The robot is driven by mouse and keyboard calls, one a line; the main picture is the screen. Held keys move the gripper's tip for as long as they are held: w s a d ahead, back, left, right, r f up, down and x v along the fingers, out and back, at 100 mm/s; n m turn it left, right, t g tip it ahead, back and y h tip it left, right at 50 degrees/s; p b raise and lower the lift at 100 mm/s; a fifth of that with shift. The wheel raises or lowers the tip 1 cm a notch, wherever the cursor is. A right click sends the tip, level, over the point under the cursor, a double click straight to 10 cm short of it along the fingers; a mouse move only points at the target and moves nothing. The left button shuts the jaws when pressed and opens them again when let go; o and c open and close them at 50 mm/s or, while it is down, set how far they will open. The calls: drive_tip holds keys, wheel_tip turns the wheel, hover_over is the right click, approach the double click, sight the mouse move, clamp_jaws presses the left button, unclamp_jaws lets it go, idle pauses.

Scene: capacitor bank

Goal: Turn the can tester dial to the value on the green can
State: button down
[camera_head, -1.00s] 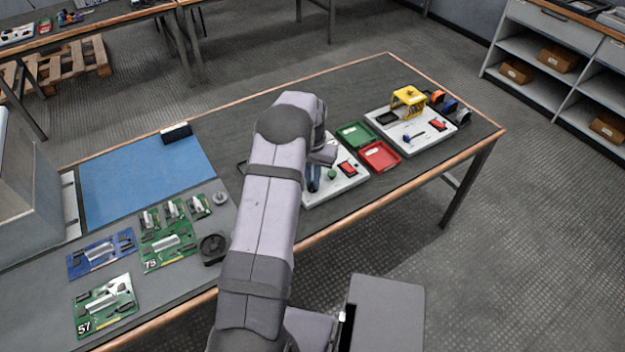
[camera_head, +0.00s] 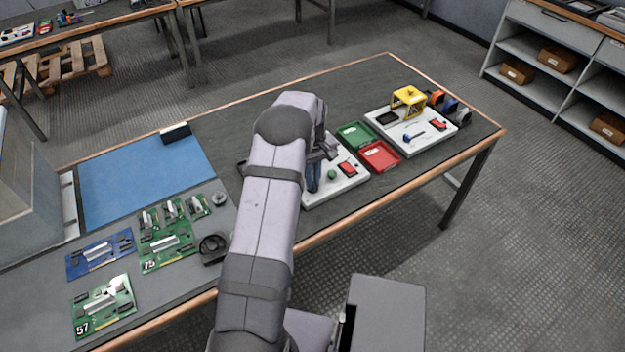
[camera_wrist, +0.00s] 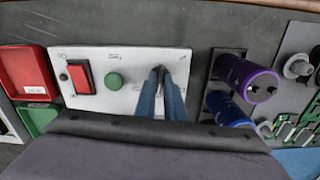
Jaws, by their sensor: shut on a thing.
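The can tester is a white panel (camera_wrist: 105,100) with a red rocker switch (camera_wrist: 79,76) and a green round button (camera_wrist: 114,81); small marks, too fine to read, are printed on it. It also shows beside my arm in the head view (camera_head: 345,188). My gripper (camera_wrist: 161,74) has its two blue fingers close together on the right part of the panel, shut on the dial, which they mostly hide. A purple can (camera_wrist: 250,80) and a blue can (camera_wrist: 226,110) sit in a dark rack right of the panel. I cannot make out a green can or its value.
A red tray (camera_head: 380,157) and a green tray (camera_head: 356,135) lie beside the tester. Farther right is another white panel (camera_head: 395,138) with a yellow frame (camera_head: 408,100). Circuit boards (camera_head: 103,305) and a blue mat (camera_head: 140,180) lie on the left.

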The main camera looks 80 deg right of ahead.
drive_tip(key=shift+r+n, duration=0.1)
drive_tip(key=shift+n, duration=0.5)
drive_tip(key=shift+d, duration=0.1)
drive_tip(key=c, duration=1.8)
unclamp_jaws()
drive_tip(key=shift+c, duration=0.2)
drive_tip(key=shift+r+b, duration=0.75)
drive_tip(key=shift+r, duration=2.9)
